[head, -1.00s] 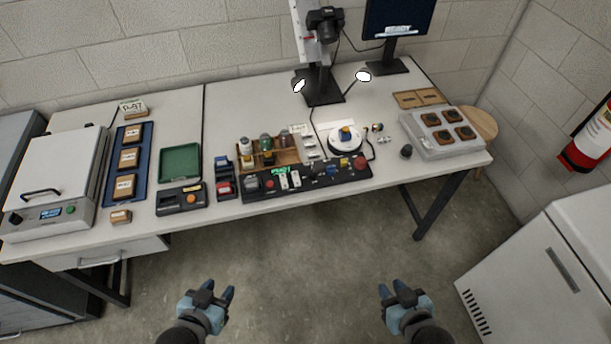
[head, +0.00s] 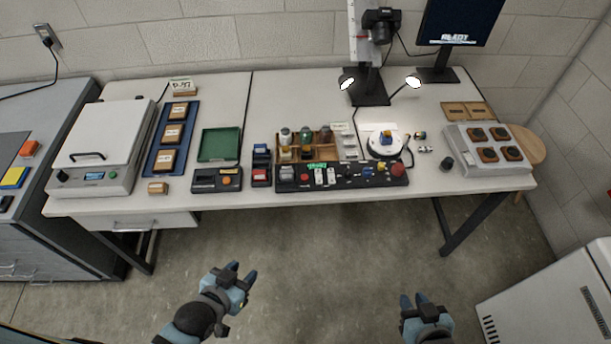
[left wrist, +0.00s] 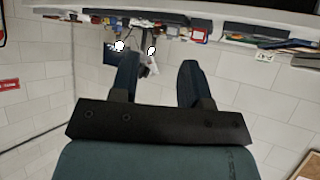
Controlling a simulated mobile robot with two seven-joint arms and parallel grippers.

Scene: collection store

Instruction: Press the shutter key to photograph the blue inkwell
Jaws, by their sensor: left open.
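The dark control panel (head: 342,182) lies along the table's front edge with several keys, switches and a red knob (head: 397,169). I cannot read which key is the shutter key. My left gripper (head: 240,274) is open and empty in front of the table, well short of the panel; its spread fingers show in the left wrist view (left wrist: 158,82). My right gripper (head: 422,301) is open and empty, lower right, also away from the table.
Two lit lamps (head: 414,81) flank the stand, and a monitor (head: 458,22) reads "READY". A wooden rack of bottles (head: 318,151) stands behind the panel. A grey tray (head: 490,168) is at right, a green tray (head: 219,145) at left. The floor before the table is clear.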

